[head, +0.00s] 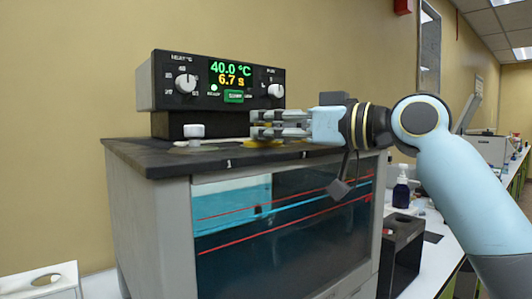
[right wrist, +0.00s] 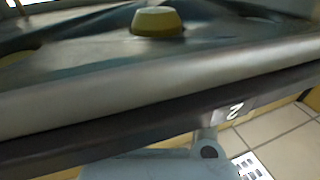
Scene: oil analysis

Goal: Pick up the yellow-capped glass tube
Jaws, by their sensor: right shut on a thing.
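The yellow cap of the glass tube (head: 263,144) shows at the black top of the bath, just under my right fingers. My right gripper (head: 259,124) reaches in from the right, level, and is shut on the yellow-capped tube. The fingers hide the upper part of the tube in the head view. In the right wrist view the yellow cap (right wrist: 157,21) is near the top edge, and the glass below it is hidden. My left gripper is in neither view.
A white-capped holder (head: 194,133) stands left on the bath top (head: 160,163). A heating control box (head: 160,85) reading 40.0 °C stands behind. A dark bottle (head: 401,192) and black box (head: 400,240) are on the counter at right. A white rack (head: 40,282) is lower left.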

